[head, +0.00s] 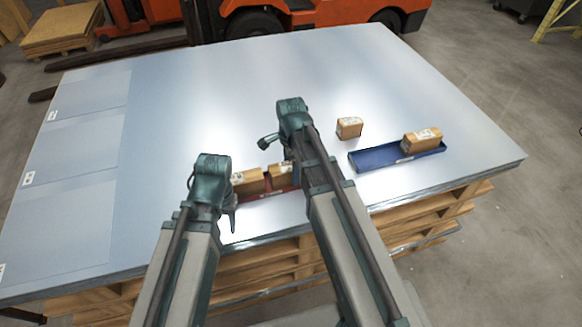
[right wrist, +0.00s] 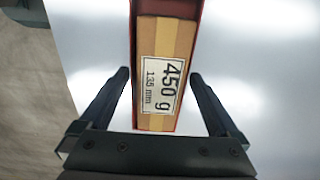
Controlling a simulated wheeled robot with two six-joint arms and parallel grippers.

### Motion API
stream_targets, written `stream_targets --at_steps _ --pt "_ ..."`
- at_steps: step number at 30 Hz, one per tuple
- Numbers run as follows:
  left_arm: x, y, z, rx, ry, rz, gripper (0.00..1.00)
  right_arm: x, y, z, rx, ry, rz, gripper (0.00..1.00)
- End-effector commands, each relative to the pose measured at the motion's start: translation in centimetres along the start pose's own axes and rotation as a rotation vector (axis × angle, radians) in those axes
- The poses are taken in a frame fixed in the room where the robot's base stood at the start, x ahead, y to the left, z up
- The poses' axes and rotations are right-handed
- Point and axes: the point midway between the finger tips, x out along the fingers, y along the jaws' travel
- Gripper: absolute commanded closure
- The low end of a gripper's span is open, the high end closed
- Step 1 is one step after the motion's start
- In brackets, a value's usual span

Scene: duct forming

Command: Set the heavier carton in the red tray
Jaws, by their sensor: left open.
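The red tray (head: 284,188) lies near the table's front edge, partly hidden by my arms, with two brown cartons in it: a left one (head: 248,181) and a right one (head: 279,170). In the right wrist view a carton (right wrist: 150,110) labelled 450 g, 135 mm lies in the red tray (right wrist: 199,15). My right gripper (right wrist: 160,76) is open, one finger on each side of this carton, apart from it. A small carton (head: 349,128) stands on the table, and another (head: 421,140) sits in the blue tray; their labels are unreadable. My left gripper (head: 231,207) is open beside the red tray's left end.
The blue tray (head: 372,158) lies at the right of the metal-topped table (head: 210,100). The table's middle and back are clear. Pale panels (head: 75,150) cover its left side. An orange forklift (head: 330,18) stands behind the table.

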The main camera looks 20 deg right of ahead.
Motion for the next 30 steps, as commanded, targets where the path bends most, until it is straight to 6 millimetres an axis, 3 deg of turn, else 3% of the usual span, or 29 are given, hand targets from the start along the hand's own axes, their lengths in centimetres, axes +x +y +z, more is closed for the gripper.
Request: stream_targets --at_steps 8,14,30 --pt "-0.2 0.0 0.0 0.0 0.0 0.0 0.5 -0.2 0.0 0.0 0.0 0.0 0.0 0.03" --pt "-1.5 -0.1 0.1 0.0 0.0 0.0 0.5 -1.5 0.0 0.0 0.0 0.0 0.0 0.03" --pt "-9.2 -0.9 0.5 0.0 0.0 0.0 0.5 -9.2 0.0 0.0 0.0 0.0 0.0 0.03"
